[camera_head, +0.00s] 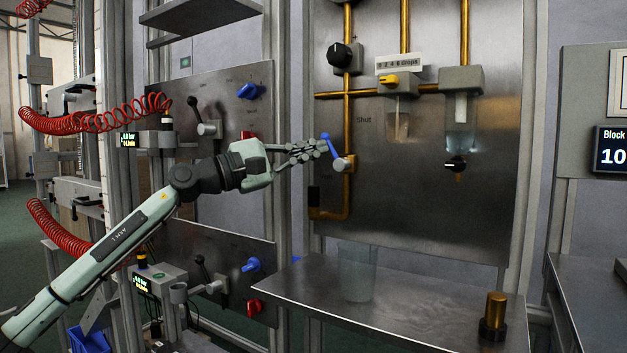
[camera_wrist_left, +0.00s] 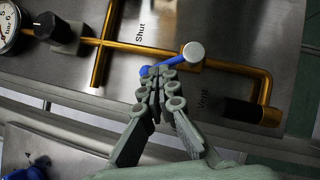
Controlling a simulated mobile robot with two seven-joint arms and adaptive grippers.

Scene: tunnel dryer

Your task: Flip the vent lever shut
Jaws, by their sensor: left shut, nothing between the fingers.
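The vent lever (camera_head: 329,143) is a blue handle on a grey round pivot, mounted on a brass pipe on the steel panel. It tilts up and slightly left from its pivot. The lever also shows in the left wrist view (camera_wrist_left: 160,65), where its lower side is partly hidden by the fingertips. The word "Shut" (camera_head: 364,121) is printed above right of it; "Vent" (camera_wrist_left: 203,101) reads on the pivot's other side. My left gripper (camera_head: 322,147) is shut and empty, its fingertips at the blue handle. I cannot tell whether they touch.
A black knob (camera_head: 341,55) and a yellow-handled valve (camera_head: 388,80) sit higher on the panel. A steel shelf (camera_head: 420,300) lies below, with a clear beaker (camera_head: 357,272) and a brass weight (camera_head: 495,310). Other levers and red coiled hoses (camera_head: 95,118) stand left.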

